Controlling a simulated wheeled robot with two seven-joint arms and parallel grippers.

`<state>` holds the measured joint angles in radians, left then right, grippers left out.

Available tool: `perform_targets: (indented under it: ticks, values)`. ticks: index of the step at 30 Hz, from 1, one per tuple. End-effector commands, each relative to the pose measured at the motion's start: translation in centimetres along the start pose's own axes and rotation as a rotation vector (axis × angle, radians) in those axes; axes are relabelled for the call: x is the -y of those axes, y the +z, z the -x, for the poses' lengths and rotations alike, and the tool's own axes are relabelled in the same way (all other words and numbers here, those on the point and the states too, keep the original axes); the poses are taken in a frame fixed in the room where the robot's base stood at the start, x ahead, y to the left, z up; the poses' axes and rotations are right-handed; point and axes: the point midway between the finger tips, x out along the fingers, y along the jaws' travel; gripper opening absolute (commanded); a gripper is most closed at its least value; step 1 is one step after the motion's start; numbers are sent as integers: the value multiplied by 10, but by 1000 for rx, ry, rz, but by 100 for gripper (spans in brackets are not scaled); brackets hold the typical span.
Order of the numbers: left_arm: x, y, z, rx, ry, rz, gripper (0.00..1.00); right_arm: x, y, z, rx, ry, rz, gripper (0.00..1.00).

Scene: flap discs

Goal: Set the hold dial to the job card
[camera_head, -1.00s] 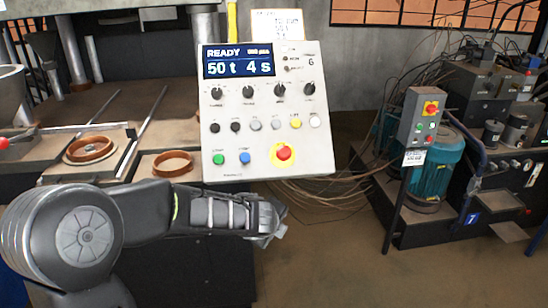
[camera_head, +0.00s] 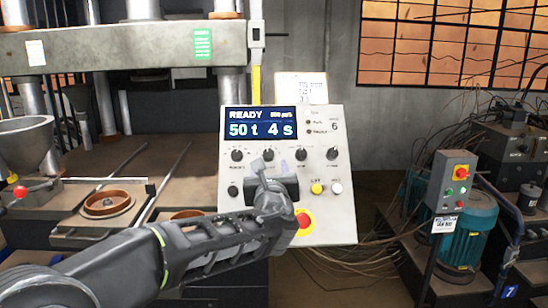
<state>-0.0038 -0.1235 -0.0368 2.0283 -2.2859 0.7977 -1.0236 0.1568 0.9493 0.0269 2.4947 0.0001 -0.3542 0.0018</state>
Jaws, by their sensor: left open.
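The control panel (camera_head: 345,215) stands upright, its blue screen (camera_head: 261,123) reading READY, 50 t and 4 s. Below the screen is a row of black dials: one at the left (camera_head: 237,155), one beside it (camera_head: 268,154), a third (camera_head: 300,154) and one at the right (camera_head: 332,153). Their labels are too small to read, so I cannot tell which is the hold dial. A pale job card (camera_head: 302,88) shows above the panel; its writing is unclear. My left gripper (camera_head: 271,168) is open in front of the panel, fingers up just below the second dial. It hides several lower buttons. Contact cannot be told.
A grey switch box (camera_head: 452,181) stands further right. Brown rings (camera_head: 107,203) lie at the left.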

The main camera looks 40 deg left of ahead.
Motion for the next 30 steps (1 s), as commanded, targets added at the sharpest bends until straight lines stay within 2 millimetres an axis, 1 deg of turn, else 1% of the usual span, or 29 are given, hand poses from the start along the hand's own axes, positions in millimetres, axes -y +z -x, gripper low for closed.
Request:
perform_targets:
  ticks: [5,8,11,22,26,30]
  values:
    - [0,-1,0,-3,0,2,51,0,0,0,1,0,0,36]
    - [0,0,-4,-3,0,3,51,0,0,2,1,0,0,36]
    - [0,0,-13,-5,0,3,51,1,0,4,1,1,-1,36]
    - [1,0,-66,-5,-1,4,51,6,2,19,6,6,-5,36]
    - [0,-1,-76,-5,-2,4,51,6,3,20,7,7,-5,36]
    - [0,-2,-78,-4,-2,4,51,6,3,20,7,8,-6,36]
